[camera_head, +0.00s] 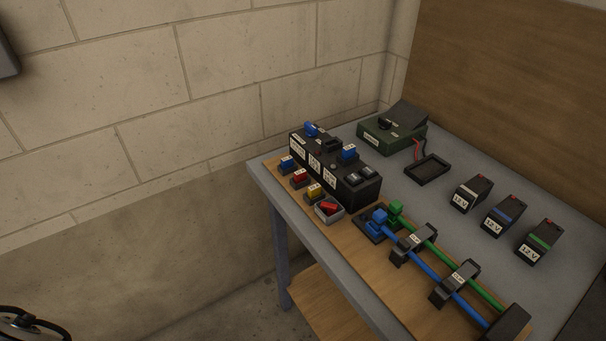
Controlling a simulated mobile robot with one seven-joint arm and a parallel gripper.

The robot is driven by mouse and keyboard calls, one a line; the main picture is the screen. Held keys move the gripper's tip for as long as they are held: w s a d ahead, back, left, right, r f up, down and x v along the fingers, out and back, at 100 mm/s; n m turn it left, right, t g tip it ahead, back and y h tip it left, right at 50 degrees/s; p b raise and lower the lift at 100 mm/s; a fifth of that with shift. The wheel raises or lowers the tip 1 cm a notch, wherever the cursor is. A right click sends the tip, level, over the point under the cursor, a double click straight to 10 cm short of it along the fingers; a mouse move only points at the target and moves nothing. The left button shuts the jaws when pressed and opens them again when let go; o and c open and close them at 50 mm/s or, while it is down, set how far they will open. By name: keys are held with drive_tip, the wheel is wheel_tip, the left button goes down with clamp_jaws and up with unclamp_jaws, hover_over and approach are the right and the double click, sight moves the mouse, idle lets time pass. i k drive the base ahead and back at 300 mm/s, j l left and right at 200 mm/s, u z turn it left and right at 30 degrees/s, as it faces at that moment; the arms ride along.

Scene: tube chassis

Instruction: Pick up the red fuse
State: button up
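A small red fuse (299,175) with a pale label sits in a dark holder at the table's left edge, between a blue fuse (287,162) and a yellow fuse (314,190). Another red piece (328,206) lies in a small grey tray (332,219) just in front of the yellow one; I cannot tell if it is a fuse too. A black fuse box (350,192) stands right behind this row, with blue fuses (348,152) on its top. My gripper is not in view.
Clamped blue and green tubes (421,264) run along the wooden board. Walls close in behind; floor is open at left.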

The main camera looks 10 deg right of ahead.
sight(300, 175)
drive_tip(key=i+j+z, duration=0.25)
drive_tip(key=j+z, duration=0.2)
drive_tip(key=i+j+z, duration=0.15)
drive_tip(key=j+z, duration=0.3)
drive_tip(key=i+j+z, duration=0.1)
drive_tip(key=j+z, duration=0.8)
drive_tip(key=k+j+z, duration=0.1)
drive_tip(key=j+z, duration=0.35)
drive_tip(key=j, duration=0.15)
